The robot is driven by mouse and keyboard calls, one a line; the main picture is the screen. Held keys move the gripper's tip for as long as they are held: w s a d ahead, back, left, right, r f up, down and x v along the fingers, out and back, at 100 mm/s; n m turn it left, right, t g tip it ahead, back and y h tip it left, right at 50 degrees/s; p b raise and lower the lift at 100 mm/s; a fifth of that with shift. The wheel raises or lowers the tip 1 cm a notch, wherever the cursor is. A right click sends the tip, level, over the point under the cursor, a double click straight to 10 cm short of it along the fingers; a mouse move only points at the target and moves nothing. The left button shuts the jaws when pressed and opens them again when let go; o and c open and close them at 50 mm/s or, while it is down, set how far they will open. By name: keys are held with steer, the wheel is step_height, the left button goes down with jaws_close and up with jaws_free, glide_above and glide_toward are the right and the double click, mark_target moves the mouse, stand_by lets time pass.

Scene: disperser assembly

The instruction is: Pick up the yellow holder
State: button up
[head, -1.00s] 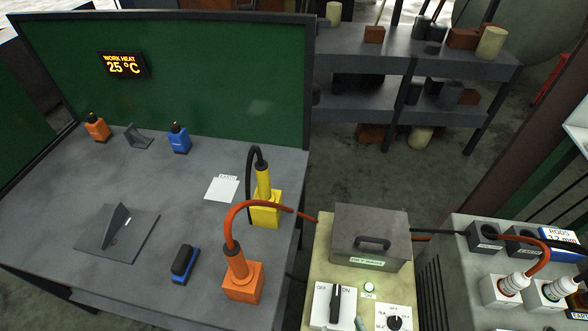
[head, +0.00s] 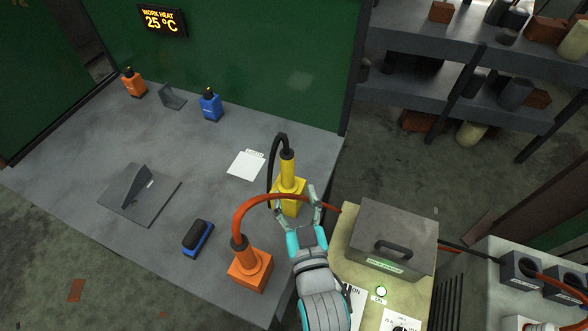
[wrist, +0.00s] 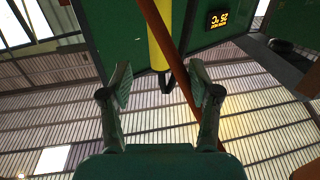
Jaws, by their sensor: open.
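The yellow holder (head: 288,168) stands upright in a yellow block (head: 297,208) near the right edge of the grey workbench. A black cable loops from its top. My gripper (head: 294,200) is open and empty, with its two fingers apart in front of the yellow block. In the wrist view the open fingers (wrist: 160,85) flank the line of the yellow holder (wrist: 158,48), which appears beyond them. An orange-red cable (wrist: 172,60) crosses diagonally beside the holder there. I cannot tell how far the fingertips are from the holder.
An orange holder (head: 239,247) in an orange block stands at the front left of my gripper, its cable arching across. A grey metal box (head: 395,235) stands on the machine to the right. A brush (head: 198,238), white card (head: 246,165) and angled plate (head: 137,190) lie on the bench.

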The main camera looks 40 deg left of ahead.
mark_target(289, 170)
steer(key=shift+x, duration=4.5)
steer(key=shift+r, duration=0.1)
jaws_close()
